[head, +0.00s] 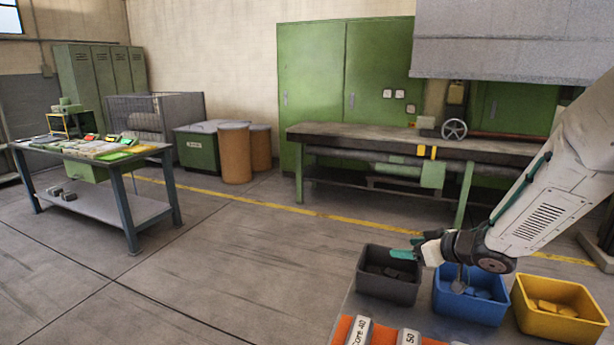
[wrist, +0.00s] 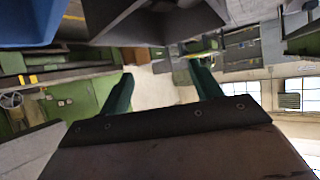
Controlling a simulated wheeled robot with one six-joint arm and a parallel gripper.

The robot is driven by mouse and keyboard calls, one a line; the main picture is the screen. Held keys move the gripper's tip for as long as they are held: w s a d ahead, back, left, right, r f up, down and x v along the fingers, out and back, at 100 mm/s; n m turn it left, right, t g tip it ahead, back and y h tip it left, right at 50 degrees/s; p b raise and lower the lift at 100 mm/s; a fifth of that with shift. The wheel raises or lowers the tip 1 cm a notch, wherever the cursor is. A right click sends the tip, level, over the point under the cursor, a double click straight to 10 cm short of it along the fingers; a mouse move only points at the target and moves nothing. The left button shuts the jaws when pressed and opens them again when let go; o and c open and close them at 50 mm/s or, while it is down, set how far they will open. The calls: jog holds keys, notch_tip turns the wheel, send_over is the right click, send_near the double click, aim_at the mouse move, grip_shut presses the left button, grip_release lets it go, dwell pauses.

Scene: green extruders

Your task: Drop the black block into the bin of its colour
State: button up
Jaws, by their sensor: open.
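My gripper (head: 405,248) is open, with teal fingers pointing left, just above the dark grey-black bin (head: 372,291). Nothing shows between the fingers in the wrist view (wrist: 162,84). Several dark blocks (head: 388,271) lie inside this bin; I cannot tell which one is the task's black block. The blue bin (head: 463,309) stands to its right with blue pieces in it, and the yellow bin (head: 545,323) stands farther right with yellow pieces. In the wrist view the blue bin (wrist: 28,22) is at the top left and the dark bin (wrist: 105,15) is beside it.
An orange surface with white labelled parts (head: 356,332) lies in front of the bins. A workbench (head: 370,138) stands behind. A table (head: 150,152) with many items stands at the left, with small dark pieces (head: 68,196) on its lower shelf. The floor between is clear.

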jog(key=v, duration=0.6)
